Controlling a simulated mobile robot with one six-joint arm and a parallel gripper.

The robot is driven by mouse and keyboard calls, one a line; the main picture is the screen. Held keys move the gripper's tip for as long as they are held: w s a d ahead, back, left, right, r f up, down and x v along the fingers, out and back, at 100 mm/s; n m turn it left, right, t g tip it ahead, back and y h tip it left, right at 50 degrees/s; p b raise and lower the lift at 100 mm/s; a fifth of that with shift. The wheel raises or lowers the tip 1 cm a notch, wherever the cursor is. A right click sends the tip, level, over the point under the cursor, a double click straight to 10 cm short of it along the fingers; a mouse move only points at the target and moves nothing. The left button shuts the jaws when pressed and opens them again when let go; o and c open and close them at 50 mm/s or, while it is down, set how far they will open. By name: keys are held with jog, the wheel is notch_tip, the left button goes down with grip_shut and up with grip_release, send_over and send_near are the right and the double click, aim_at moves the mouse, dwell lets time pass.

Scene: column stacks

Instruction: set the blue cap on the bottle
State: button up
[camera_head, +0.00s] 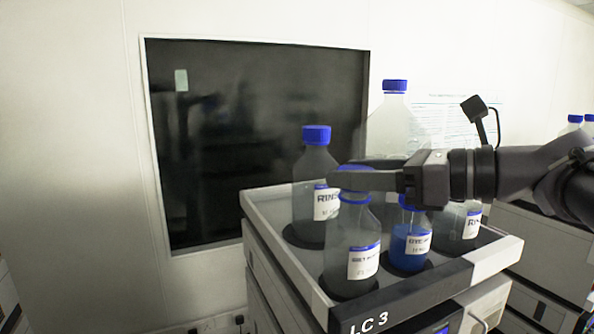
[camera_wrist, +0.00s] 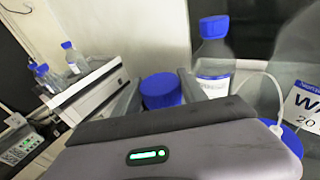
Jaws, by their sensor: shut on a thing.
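My gripper (camera_head: 348,172) is shut on the blue cap (camera_head: 352,168), one finger on each side of it. The cap also shows between the fingers in the wrist view (camera_wrist: 162,90). In the head view the cap is right over the neck of the clear front bottle (camera_head: 351,238), which has a white label and a blue ring at its neck. The near finger hides part of the cap and the join, so I cannot tell whether the cap touches the bottle. The bottle stands upright in the tray.
The grey tray (camera_head: 260,206) sits on the LC 3 instrument. It also holds a capped rinse bottle (camera_head: 316,170), a bottle with blue liquid (camera_head: 409,244) and another labelled bottle (camera_head: 462,229) under my arm. A large capped bottle (camera_head: 394,125) stands behind. A dark window is at the left.

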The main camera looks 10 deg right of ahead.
jog(key=shift+f, duration=0.2)
jog(key=shift+f, duration=0.2)
dwell(0.4)
jog(key=o, duration=1.4)
jog(key=shift+d, duration=0.1)
